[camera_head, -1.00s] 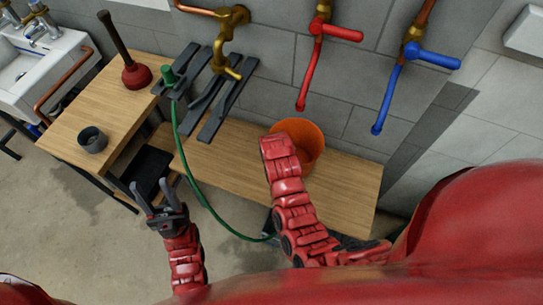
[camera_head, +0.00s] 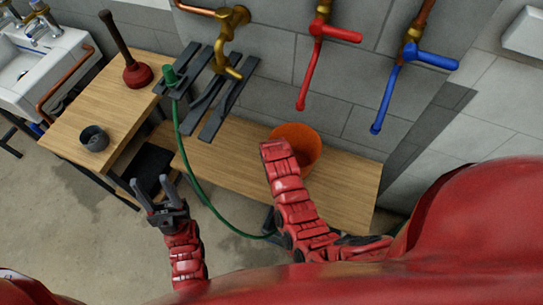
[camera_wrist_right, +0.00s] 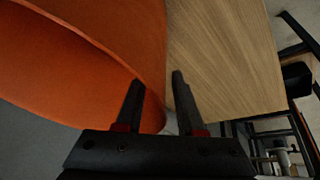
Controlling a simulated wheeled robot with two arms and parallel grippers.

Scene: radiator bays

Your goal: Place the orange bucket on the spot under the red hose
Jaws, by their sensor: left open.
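The orange bucket (camera_head: 305,143) stands at the wall side of the low wooden bench (camera_head: 345,185), below the red hose (camera_head: 309,78) in the picture. My right forearm covers its front left part, and the spot under it is hidden. In the right wrist view the bucket (camera_wrist_right: 75,75) fills the upper left, close to the fingers. My right gripper (camera_wrist_right: 157,85) has its fingers apart, one over the orange wall and one beside it over the wood. I cannot tell whether they touch it. My left gripper (camera_head: 157,190) is open and empty, left of the bench.
A blue hose (camera_head: 388,95) hangs to the right and a brass tap (camera_head: 229,45) to the left. A green hose (camera_head: 185,160) runs down across the bench. A plunger (camera_head: 137,73) and a dark cup (camera_head: 94,138) stand on the table (camera_head: 75,115) at left.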

